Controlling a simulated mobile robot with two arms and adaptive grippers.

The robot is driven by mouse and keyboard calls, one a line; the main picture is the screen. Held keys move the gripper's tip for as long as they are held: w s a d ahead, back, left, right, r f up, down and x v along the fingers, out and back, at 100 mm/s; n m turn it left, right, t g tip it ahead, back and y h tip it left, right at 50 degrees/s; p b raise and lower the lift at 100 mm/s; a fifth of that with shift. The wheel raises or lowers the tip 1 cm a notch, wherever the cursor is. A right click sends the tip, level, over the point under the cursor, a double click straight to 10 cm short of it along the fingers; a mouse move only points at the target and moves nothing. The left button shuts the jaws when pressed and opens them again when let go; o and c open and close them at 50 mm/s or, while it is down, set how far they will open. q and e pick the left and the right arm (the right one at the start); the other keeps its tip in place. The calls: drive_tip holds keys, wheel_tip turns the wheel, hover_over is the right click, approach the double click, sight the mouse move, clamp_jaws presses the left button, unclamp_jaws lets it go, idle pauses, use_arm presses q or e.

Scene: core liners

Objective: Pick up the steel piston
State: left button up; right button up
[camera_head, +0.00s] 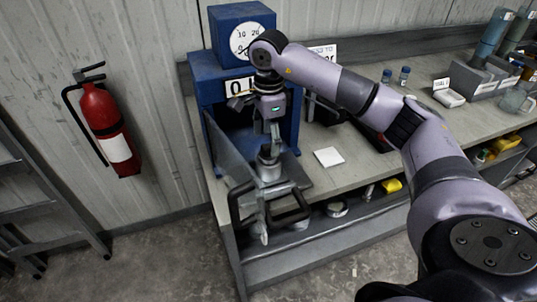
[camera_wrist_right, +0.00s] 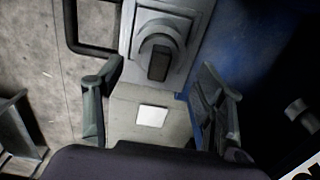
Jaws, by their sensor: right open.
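The steel piston (camera_head: 269,165) appears as a short grey cylinder with a narrower top, upright on a grey metal block in front of the blue press. My right gripper (camera_head: 271,139) is just above it, pointing down, its fingers close to the piston's top. In the right wrist view the piston (camera_wrist_right: 158,64) shows as a round grey piece with a dark top, ahead of my open right gripper (camera_wrist_right: 161,72) and between its spread fingers. I cannot tell whether the fingers touch it. My left gripper is not in view.
The blue press (camera_head: 240,25) with a round dial stands behind and beside my right gripper. A dark looped handle (camera_head: 238,205) sticks out in front. A white pad (camera_head: 329,157) lies on the bench to the right. A red fire extinguisher (camera_head: 103,120) hangs on the wall at left.

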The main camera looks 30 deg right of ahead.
sight(268, 145)
wheel_tip(268, 145, down, 4)
drive_tip(key=shift+s+r+p, duration=0.1)
drive_tip(key=shift+p, duration=0.75)
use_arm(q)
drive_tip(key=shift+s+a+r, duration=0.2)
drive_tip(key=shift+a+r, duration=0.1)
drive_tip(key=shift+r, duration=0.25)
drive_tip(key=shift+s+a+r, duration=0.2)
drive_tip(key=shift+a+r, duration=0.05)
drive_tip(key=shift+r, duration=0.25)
use_arm(e)
drive_tip(key=shift+f, duration=0.4)
clamp_jaws()
